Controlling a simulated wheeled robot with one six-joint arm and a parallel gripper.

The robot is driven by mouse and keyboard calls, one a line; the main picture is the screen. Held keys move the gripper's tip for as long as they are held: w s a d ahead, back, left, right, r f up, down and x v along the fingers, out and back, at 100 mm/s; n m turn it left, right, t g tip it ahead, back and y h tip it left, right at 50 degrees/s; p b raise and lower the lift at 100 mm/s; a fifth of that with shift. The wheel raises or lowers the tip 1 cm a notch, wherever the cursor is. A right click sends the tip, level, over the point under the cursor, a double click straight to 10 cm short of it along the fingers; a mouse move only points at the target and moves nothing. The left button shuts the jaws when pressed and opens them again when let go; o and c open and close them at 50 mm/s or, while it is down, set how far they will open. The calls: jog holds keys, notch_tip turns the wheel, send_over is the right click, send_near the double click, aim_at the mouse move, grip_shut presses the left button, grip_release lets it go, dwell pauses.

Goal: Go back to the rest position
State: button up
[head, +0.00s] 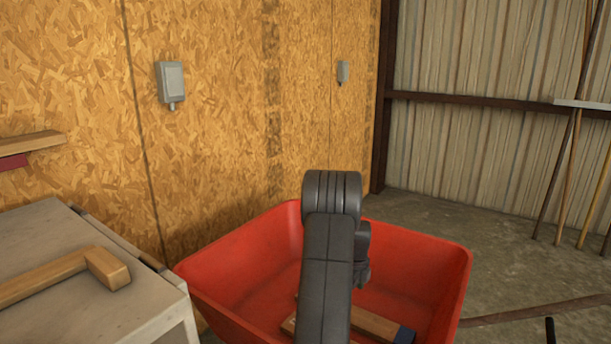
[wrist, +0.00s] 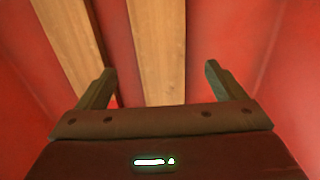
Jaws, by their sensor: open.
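My gripper (wrist: 156,88) shows in the wrist view with its two fingers spread apart and nothing held between them. It points down into a red wheelbarrow-like tub (head: 250,255). In the wrist view, one wooden piece (wrist: 157,50) lies beyond the gap between the fingers, and a second wooden piece (wrist: 72,40) lies left of it. In the head view, my arm hangs over the tub and hides the gripper. A wooden piece with a dark end (head: 378,326) lies in the tub beside my arm.
A grey table (head: 95,310) stands at the left with an L-shaped wooden piece (head: 60,275) on it. A chipboard wall (head: 220,130) rises behind. Long poles (head: 570,175) lean at the right. Concrete floor (head: 430,215) is open behind the tub.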

notch_tip(320, 180, down, 8)
jog(key=shift+r+b, duration=0.25)
jog(key=shift+b, duration=0.8)
notch_tip(320, 180, up, 12)
jog(key=f+p, duration=0.1)
jog(key=p, duration=0.5)
jog(key=s+a+r+n+p, duration=0.4)
jog(key=a+r+n+p, duration=0.2)
jog(key=r+n+p, duration=0.4)
jog(key=s+a+r+n+p, duration=0.5)
jog(key=r+n+p, duration=0.4)
jog(key=p, duration=0.8)
jog(key=shift+a+r+n, duration=0.4)
jog(key=shift+a+r, duration=0.3)
jog(key=shift+r, duration=0.85)
jog(key=shift+s, duration=0.15)
